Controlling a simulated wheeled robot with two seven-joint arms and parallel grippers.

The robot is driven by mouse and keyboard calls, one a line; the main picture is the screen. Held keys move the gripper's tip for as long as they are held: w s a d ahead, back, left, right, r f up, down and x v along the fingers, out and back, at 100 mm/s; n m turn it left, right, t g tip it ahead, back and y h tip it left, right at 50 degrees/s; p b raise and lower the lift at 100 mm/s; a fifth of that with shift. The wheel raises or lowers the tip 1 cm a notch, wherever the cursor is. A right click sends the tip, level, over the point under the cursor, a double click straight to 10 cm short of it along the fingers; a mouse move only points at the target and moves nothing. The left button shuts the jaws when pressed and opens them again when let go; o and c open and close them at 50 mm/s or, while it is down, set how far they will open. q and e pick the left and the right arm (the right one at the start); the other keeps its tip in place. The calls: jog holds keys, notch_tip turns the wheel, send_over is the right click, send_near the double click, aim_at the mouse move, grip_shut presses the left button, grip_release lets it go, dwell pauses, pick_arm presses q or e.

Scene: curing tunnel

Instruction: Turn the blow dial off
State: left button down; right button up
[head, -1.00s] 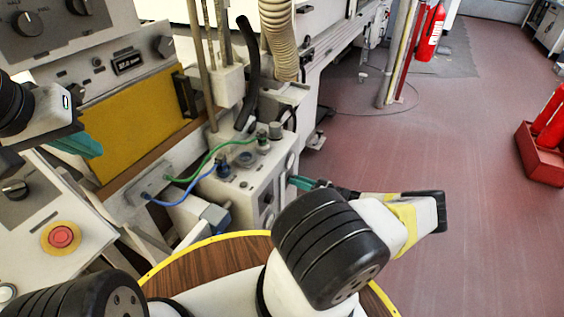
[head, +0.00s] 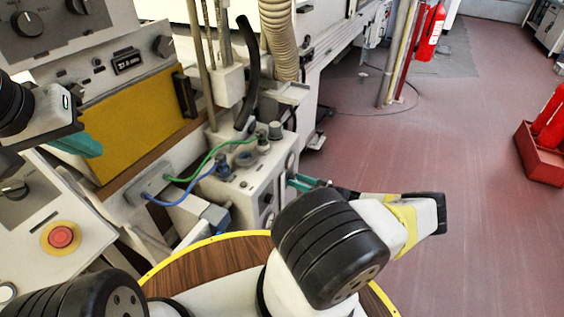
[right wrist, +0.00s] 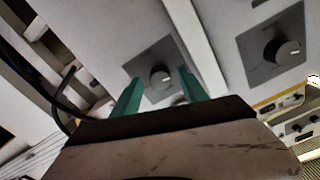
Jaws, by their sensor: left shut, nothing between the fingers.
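My right gripper (head: 293,181) is at the right face of a white machine box (head: 241,186), its teal fingers pointing at that face. In the right wrist view its fingers are apart, one on each side of a round grey dial (right wrist: 160,76) on a grey square plate. I cannot tell whether they touch the dial. A second dial (right wrist: 283,51) on a similar plate is to the right. No label on either dial is readable, so I cannot tell which is the blow dial. My left gripper (head: 82,145) is shut and empty at the left, before a yellow panel.
Green and blue hoses (head: 186,199) run over the white box. A red emergency button (head: 61,236) is on the lower left panel, with more dials (head: 28,24) above. A corrugated duct (head: 278,38) stands behind. The red floor (head: 430,150) at right is mostly clear.

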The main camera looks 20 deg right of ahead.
jog(key=v, duration=0.7)
jog(key=shift+s+d, duration=0.25)
jog(key=shift+d, duration=0.05)
jog(key=shift+s+d, duration=0.1)
